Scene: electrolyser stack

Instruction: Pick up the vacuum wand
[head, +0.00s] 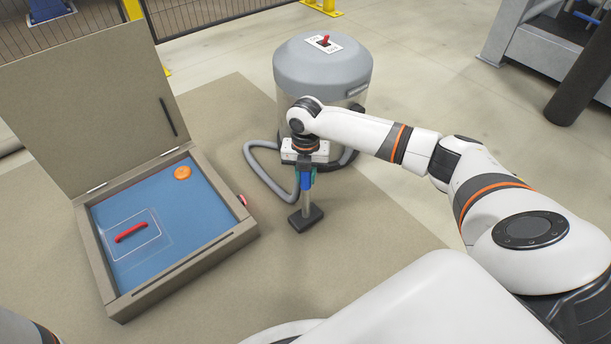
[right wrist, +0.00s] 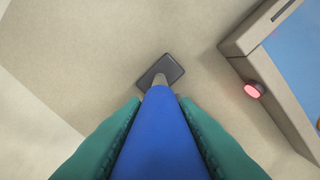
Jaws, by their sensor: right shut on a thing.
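The vacuum wand has a blue grip, a grey tube (head: 306,204) and a dark flat nozzle (head: 305,219). It hangs upright in front of the vacuum cleaner (head: 322,65). My right gripper (head: 305,176) is shut on the blue grip. In the right wrist view, the blue grip (right wrist: 160,135) sits between the two green finger pads, with the dark nozzle (right wrist: 160,71) beyond it. I cannot tell whether the nozzle touches the floor. A grey hose (head: 268,182) runs from beside the vacuum towards the wand. My left gripper is not in view.
An open case (head: 240,236) with a blue inside stands at left, its lid raised. It holds a red handle (head: 131,232) and an orange disc (head: 182,173). A red button (right wrist: 255,90) sits on its side. The mat (head: 380,225) right of the wand is clear.

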